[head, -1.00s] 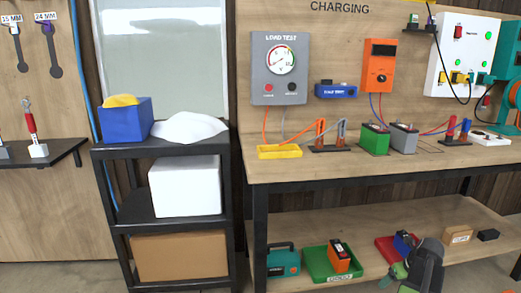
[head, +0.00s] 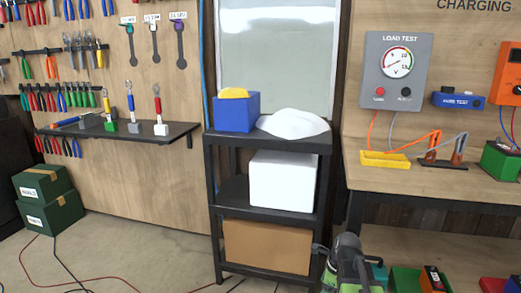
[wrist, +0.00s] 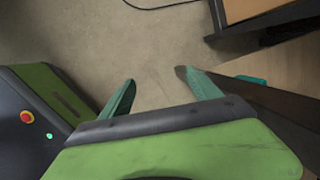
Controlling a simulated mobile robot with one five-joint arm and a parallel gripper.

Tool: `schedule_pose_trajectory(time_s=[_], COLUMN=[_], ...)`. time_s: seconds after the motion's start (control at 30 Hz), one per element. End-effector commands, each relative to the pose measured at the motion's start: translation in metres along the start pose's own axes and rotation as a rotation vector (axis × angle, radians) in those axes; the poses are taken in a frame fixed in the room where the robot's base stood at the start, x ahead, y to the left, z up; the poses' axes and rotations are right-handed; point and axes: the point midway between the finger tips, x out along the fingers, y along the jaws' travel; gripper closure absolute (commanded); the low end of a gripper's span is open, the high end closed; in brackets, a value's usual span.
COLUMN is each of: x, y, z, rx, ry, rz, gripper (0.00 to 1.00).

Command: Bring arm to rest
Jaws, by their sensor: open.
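My gripper (wrist: 160,93) is open in the wrist view, with its two green fingers apart and nothing between them. It points over bare concrete floor (wrist: 155,55). My own green and dark body, with a red button and a green light, shows close at the left of the wrist view. In the head view my folded grey and green arm shows low at right of centre, in front of the workbench's left end. The fingers cannot be made out clearly there.
A black shelf cart (head: 270,143) stands just left of my arm in the head view. The workbench (head: 405,178) is at right, with bins on its lower shelf. Green boxes (head: 46,185) are at far left. Cables lie on the otherwise open floor at left.

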Motion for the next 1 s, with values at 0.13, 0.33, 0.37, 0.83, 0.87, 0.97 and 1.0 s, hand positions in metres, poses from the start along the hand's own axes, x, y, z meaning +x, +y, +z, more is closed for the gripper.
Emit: schedule_pose_trajectory(time_s=[0.13, 0.33, 0.37, 0.83, 0.87, 0.97, 1.0], x=[0.011, 0.009, 0.008, -0.058, -0.068, -0.100, -0.115], y=[0.069, 0.103, 0.105, 0.104, 0.103, 0.098, 0.096], z=[0.079, 0.080, 0.077, 0.073, 0.075, 0.082, 0.086], rx=[-0.665, -1.294, -1.366, -1.980, -1.980, -1.980, -1.979], ry=[0.036, 0.055, 0.056, -0.005, -0.005, -0.005, -0.005], rz=[0.089, 0.186, 0.199, 0.294, 0.294, 0.294, 0.294], gripper=[0.28, 0.28, 0.28, 0.28, 0.28, 0.28, 0.28])
